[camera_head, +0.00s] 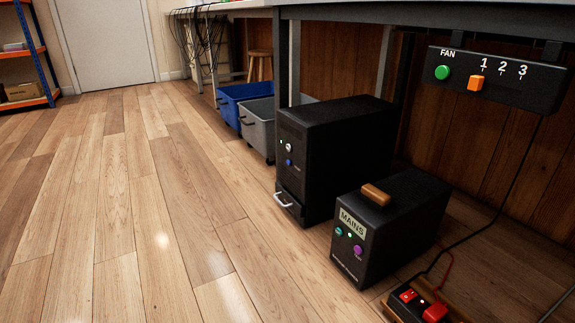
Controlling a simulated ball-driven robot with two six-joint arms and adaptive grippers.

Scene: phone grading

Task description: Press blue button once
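The small round blue button (289,163) is on the front face of the tall black box (335,145), which stands on the floor under the table edge. A silvery round knob or switch (289,148) sits just above it, with a small green light to its left. A metal handle (284,200) is low on the same face. The blue button's face is unobstructed. Whether it is pressed in is too small to tell. Neither of my grippers is in view.
A shorter black box labelled MAINS (385,225) stands to the right, with teal and purple buttons. A red-switched power strip (425,306) lies in front. A FAN panel (500,78) hangs under the table. Blue (228,95) and grey bins stand behind. Floor (150,220) at left is clear.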

